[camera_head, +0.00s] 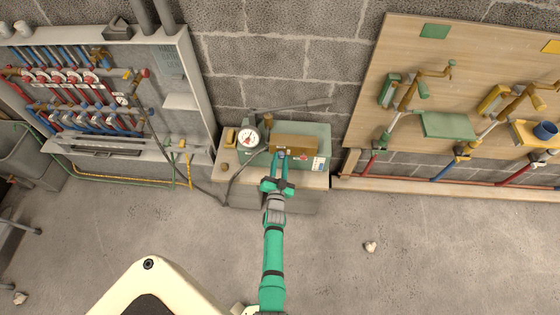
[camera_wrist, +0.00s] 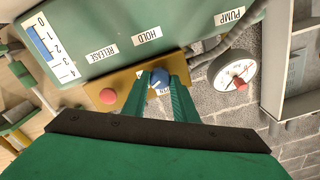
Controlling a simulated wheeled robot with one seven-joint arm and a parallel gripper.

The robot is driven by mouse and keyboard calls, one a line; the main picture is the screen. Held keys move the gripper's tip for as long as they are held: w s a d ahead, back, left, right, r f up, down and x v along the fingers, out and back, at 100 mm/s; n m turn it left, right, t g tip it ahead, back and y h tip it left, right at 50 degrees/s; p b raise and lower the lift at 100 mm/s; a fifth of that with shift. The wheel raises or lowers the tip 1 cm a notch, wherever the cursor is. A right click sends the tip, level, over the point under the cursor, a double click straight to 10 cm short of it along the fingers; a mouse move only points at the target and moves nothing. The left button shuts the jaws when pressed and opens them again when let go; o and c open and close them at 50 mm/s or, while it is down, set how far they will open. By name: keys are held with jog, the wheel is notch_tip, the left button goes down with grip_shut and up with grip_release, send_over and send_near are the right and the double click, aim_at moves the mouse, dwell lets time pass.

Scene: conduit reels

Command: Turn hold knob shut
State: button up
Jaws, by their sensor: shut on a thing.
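The blue hold knob (camera_wrist: 160,80) sits on a brown panel (camera_wrist: 128,82) below the HOLD label (camera_wrist: 147,35) in the wrist view. My gripper (camera_wrist: 161,84) is shut on the knob, with one green finger on each side of it. In the head view my gripper (camera_head: 282,156) reaches the front of the green pump box (camera_head: 315,137). The knob is mostly hidden between the fingers, and its turn angle is hard to tell. A red knob (camera_wrist: 108,96) is to its left, near the RELEASE label (camera_wrist: 98,54).
A round gauge (camera_wrist: 235,75) stands beside the panel, and it also shows in the head view (camera_head: 248,137). A manifold cabinet (camera_head: 205,100) is on the left wall. A wooden board (camera_head: 370,85) with pipes and brackets is on the right. The floor in front is mostly clear.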

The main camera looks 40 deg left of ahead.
jog(key=m, duration=0.4)
jog(key=shift+f+m, duration=0.1)
jog(key=shift+m, duration=0.2)
jog(key=shift+s, duration=0.1)
dwell(0.4)
jog(key=o, duration=1.1)
jog(key=shift+c, duration=0.2)
jog(key=shift+d, duration=0.1)
jog(key=v, duration=1)
jog(key=shift+s, duration=0.3)
jog(key=shift+d, duration=0.15)
